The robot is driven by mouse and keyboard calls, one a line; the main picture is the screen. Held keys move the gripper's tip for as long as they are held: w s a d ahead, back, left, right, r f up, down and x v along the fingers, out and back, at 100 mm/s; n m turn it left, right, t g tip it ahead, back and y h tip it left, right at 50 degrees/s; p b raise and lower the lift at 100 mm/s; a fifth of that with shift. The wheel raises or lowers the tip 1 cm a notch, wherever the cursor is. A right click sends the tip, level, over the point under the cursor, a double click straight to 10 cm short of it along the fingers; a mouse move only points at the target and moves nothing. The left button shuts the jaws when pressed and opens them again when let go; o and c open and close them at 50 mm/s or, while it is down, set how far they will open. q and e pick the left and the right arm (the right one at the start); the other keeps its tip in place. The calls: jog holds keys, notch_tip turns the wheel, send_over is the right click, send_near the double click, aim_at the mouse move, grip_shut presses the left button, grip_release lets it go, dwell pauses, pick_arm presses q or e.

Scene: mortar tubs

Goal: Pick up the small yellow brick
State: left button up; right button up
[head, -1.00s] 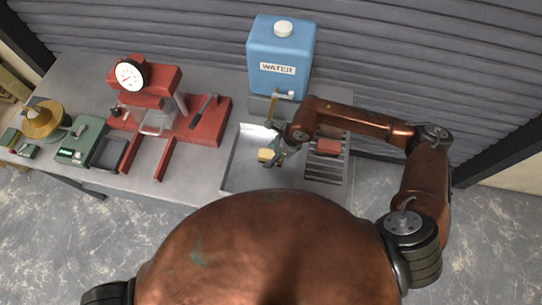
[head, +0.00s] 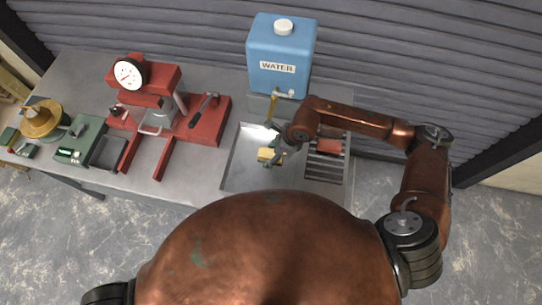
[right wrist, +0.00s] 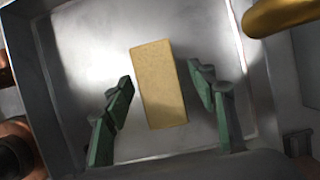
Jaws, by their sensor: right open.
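The small yellow brick (head: 266,155) lies in the grey metal basin (head: 234,176) on the bench. In the right wrist view the brick (right wrist: 160,84) lies on the basin (right wrist: 215,20) floor, slightly tilted in the picture. My right gripper (head: 276,155) is over the basin at the brick. In the right wrist view its two green-padded fingers (right wrist: 160,92) stand on either side of the brick's lower half, with a gap on each side. It is open and empty. My left gripper is not in view.
A blue water tank (head: 281,55) with a brass tap (head: 272,105) stands behind the basin. A red brick (head: 328,146) lies on the slatted rack (head: 324,172) to the right. A red press with a gauge (head: 196,122) and a green scale (head: 80,140) stand left.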

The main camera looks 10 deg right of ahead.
jog(key=shift+c, duration=0.7)
grip_shut()
